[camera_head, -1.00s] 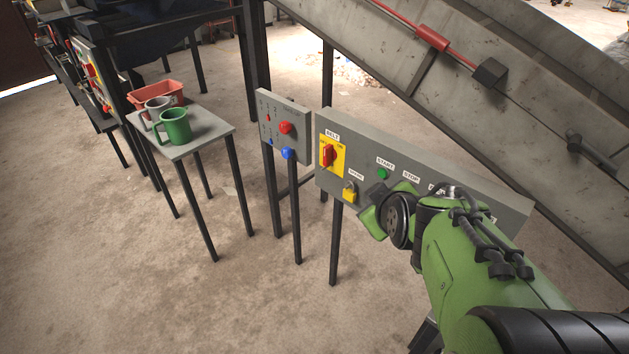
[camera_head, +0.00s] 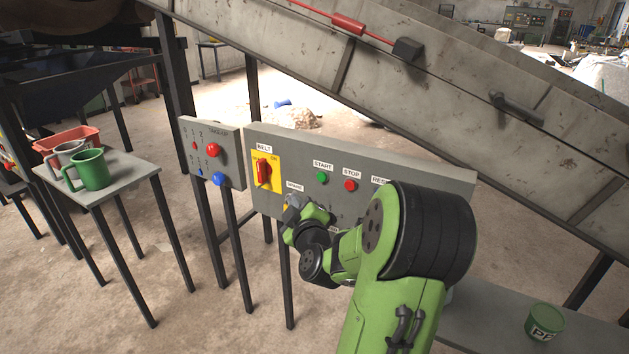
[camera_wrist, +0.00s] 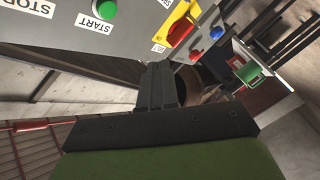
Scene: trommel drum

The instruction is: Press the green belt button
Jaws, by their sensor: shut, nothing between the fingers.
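The green belt button (camera_head: 321,178) sits under a START label on the grey belt panel (camera_head: 420,172), left of the red STOP button (camera_head: 350,185). In the wrist view the green button (camera_wrist: 104,9) is at the top left, beside its START label, upside down. My gripper (camera_head: 292,203) is in front of the panel's lower left part, below and left of the green button and apart from it. In the wrist view my gripper's dark fingers (camera_wrist: 158,86) are together and empty.
A red rotary switch on a yellow plate (camera_head: 264,172) is left of the green button. A smaller panel has a red knob (camera_head: 213,150) and a blue knob (camera_head: 220,179). A table (camera_head: 125,172) holds mugs and a red bin. The sloping conveyor (camera_head: 450,95) rises behind the panel.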

